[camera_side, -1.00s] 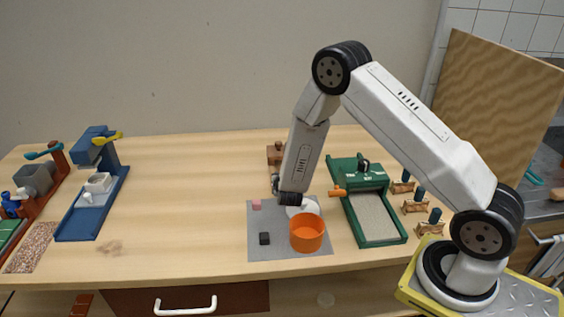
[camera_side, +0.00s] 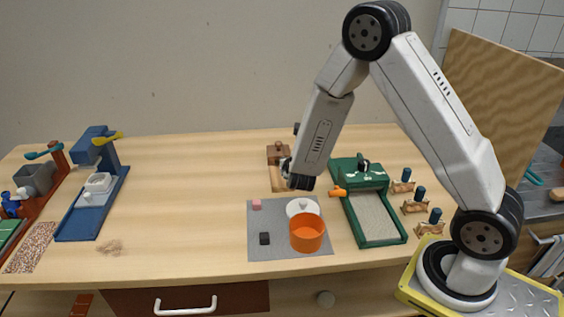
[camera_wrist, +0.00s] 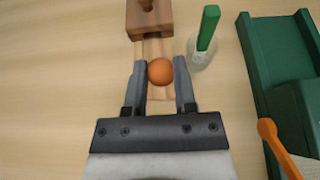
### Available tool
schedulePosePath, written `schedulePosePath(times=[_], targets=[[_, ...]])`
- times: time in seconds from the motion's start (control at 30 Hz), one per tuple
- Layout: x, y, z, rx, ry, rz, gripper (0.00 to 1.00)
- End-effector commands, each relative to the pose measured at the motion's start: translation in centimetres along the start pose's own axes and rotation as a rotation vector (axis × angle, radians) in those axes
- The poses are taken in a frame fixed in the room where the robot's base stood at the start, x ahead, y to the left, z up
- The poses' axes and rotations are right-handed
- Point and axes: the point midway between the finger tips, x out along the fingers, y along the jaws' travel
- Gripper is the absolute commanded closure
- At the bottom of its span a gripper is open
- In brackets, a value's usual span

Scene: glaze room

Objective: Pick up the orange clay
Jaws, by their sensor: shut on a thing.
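The orange clay (camera_wrist: 160,72) is a smooth round ball. In the wrist view it sits between the two fingertips of my gripper (camera_wrist: 160,67), which is shut on it. A pale wooden board shows behind and below the ball, and I cannot tell how far above it the ball is. In the side view my gripper (camera_side: 286,168) is behind the grey mat (camera_side: 285,250), and the ball is hidden there.
A brown wooden block (camera_wrist: 149,18) and a green-handled tool (camera_wrist: 208,28) are close ahead. A green machine (camera_wrist: 285,60) with an orange handle (camera_wrist: 268,132) stands right. On the mat are an orange bowl (camera_side: 307,236), a white lid (camera_side: 303,206) and small cubes.

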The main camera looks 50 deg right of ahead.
Motion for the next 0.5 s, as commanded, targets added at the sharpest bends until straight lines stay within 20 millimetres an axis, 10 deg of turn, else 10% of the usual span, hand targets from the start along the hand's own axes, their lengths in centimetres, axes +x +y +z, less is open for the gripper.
schedulePosePath(times=[0.5], targets=[[-7.6, -3.9, 1.7, 0.0, -0.001, 0.002, 1.0]])
